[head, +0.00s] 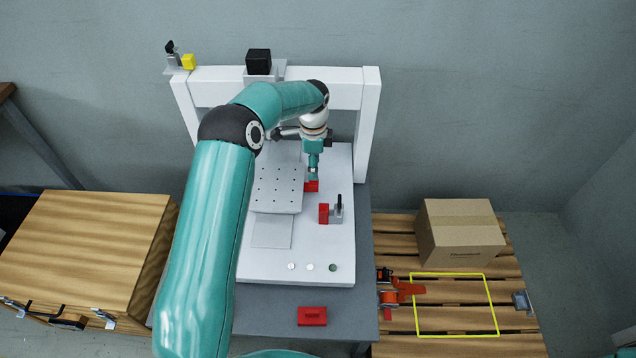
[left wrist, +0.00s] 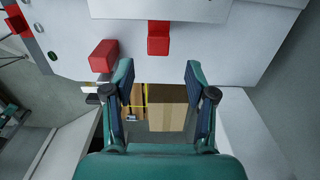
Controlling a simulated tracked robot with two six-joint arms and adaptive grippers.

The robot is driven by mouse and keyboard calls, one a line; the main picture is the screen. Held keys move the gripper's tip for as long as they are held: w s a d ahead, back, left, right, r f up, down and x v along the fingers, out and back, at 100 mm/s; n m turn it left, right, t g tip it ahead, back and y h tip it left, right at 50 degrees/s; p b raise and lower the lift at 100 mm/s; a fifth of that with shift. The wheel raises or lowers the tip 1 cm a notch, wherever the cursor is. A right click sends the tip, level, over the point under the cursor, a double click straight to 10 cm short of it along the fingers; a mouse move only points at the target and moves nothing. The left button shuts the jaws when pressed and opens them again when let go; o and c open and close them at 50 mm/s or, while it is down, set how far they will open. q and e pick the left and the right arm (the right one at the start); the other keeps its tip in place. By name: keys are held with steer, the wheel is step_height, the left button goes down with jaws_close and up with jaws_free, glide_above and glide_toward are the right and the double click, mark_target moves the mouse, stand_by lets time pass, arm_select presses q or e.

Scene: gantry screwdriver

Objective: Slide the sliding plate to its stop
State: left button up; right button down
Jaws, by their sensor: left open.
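The sliding plate (head: 277,188), a light grey plate with a grid of holes, sits on the white base plate (head: 325,255) under the gantry. A red block (head: 311,186) is at its right edge. My left gripper (head: 313,172) is at this red block, pointing down. In the left wrist view my left gripper (left wrist: 158,72) is open, and the red block (left wrist: 158,38) is ahead of the fingertips, roughly centred between them, with nothing visibly gripped. The plate's edge (left wrist: 160,8) shows at the top there. My right gripper is not in view.
A red block with a toggle clamp (head: 325,214) stands right of the plate; this red block also shows in the left wrist view (left wrist: 103,56). White gantry posts (head: 367,120) flank the base. Round buttons (head: 311,267) lie in front. A cardboard box (head: 460,240) stands on the right pallet.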

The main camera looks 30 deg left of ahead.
arm_select(q)
step_height(320, 180, down, 7)
steer(key=shift+r, duration=0.15)
jaws_close()
stand_by(0.4)
steer(key=shift+r, duration=0.1)
